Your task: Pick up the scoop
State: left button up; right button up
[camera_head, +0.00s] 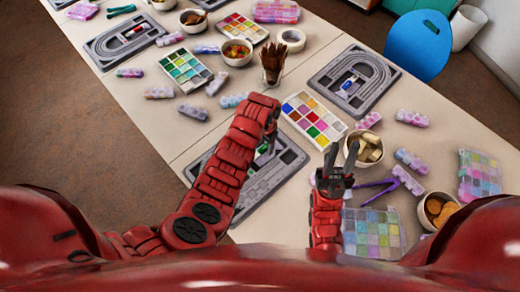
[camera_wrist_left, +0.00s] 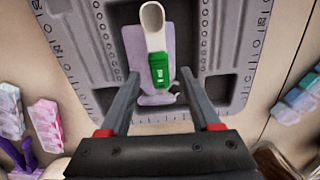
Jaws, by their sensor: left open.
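The scoop has a white bowl and a green handle (camera_wrist_left: 159,70). It lies over a pale purple piece (camera_wrist_left: 133,45) on the grey bead board (camera_wrist_left: 215,40). In the left wrist view my left gripper (camera_wrist_left: 158,82) is open, with one finger on each side of the handle and gaps between. In the head view a bit of the green handle (camera_head: 263,149) shows beside my left gripper (camera_head: 268,136), which is mostly hidden by its arm over the board (camera_head: 290,160). My right gripper (camera_head: 341,156) is open and empty, right of that board.
A bead palette (camera_head: 337,131) and a bowl of pale pieces (camera_head: 378,150) stand near the right gripper. Purple tweezers (camera_head: 381,189) and a clear bead box (camera_head: 350,233) lie near it. A cup of brown sticks (camera_head: 272,73) stands beyond the left arm.

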pick_arm(q)
jog(key=shift+f, duration=0.55)
grip_shut()
jog(key=shift+r, duration=0.2)
